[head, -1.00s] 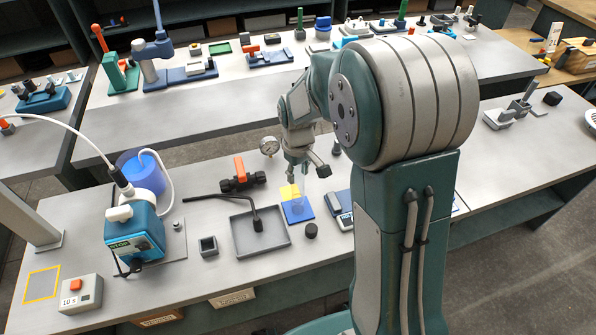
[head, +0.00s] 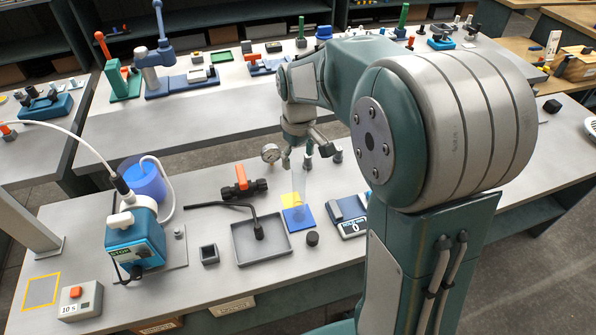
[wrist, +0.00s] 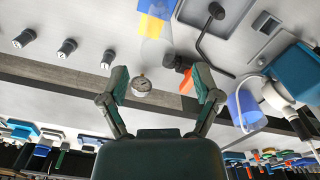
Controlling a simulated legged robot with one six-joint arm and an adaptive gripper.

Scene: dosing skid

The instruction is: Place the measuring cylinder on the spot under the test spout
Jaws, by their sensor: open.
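The measuring cylinder (head: 299,203) is a clear, faint tube standing upright on a blue and yellow square base plate (head: 298,219) near the middle of the front bench. In the wrist view it is a pale see-through shape (wrist: 155,52) ahead of the fingers. My gripper (head: 298,160) points down just above the cylinder's top, fingers spread and empty; the wrist view shows them apart (wrist: 161,82). A black bent pipe (head: 236,208) reaches over a grey tray (head: 240,255) left of the cylinder. I cannot tell for sure which part is the test spout.
A blue pump (head: 135,243) and blue container (head: 146,182) stand left. An orange-handled valve (head: 241,181) and pressure gauge (head: 270,153) are near my gripper. A black cap (head: 312,239) and scale (head: 350,225) lie right. A yellow outline (head: 41,290) and timer box (head: 80,300) are front left.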

